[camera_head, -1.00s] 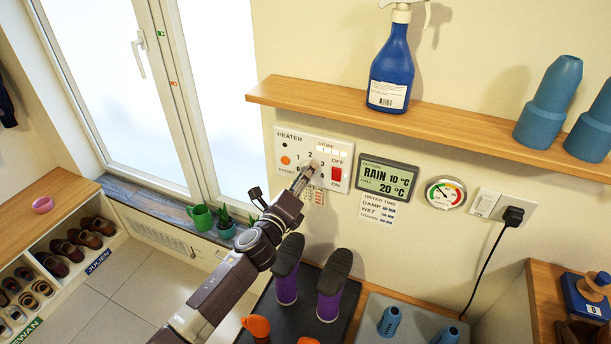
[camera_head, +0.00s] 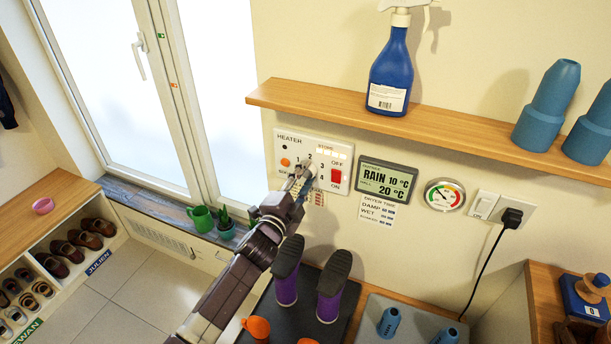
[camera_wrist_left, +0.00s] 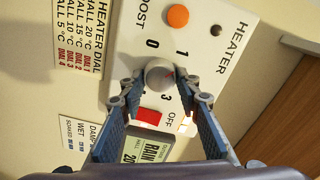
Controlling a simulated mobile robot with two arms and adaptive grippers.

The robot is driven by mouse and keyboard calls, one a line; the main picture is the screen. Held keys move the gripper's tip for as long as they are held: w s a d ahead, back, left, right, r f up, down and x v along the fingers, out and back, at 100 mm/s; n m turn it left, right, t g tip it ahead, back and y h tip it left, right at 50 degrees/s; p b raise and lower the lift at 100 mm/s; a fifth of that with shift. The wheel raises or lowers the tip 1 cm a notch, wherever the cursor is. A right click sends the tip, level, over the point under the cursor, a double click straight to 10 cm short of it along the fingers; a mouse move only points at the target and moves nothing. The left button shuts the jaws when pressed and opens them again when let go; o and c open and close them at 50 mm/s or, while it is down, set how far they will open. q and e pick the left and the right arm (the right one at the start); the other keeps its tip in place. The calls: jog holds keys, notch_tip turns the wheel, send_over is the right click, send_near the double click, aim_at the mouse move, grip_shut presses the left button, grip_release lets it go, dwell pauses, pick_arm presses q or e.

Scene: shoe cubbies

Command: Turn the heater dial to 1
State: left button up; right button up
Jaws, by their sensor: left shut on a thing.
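The white heater panel (camera_head: 338,152) is on the wall below the shelf, with its numbers around a round grey dial (camera_wrist_left: 158,73). My left gripper (camera_head: 303,176) reaches the dial from below, and in the left wrist view its two fingers (camera_wrist_left: 160,85) are shut on the dial's sides. A small reddish mark shows on the dial; I cannot tell exactly which number it points to. The 0, 1 and 3 are readable in the left wrist view. The red on/off switch (camera_head: 336,177) is right of the dial. My right gripper is not in view.
A wooden shelf (camera_head: 440,121) with a blue spray bottle (camera_head: 389,75) runs above the panel. A weather display (camera_head: 387,180) is to its right.

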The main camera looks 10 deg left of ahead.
pick_arm(q)
jog(key=shift+f+n, duration=0.1)
jog(key=shift+n, duration=0.8)
jog(key=o, duration=1.2)
jog(key=shift+c, duration=0.2)
jog(key=shift+s, duration=0.15)
jog(key=s+a, duration=0.2)
jog(key=s, duration=0.9)
jog(key=shift+s+a, duration=0.2)
jog(key=shift+s, duration=0.1)
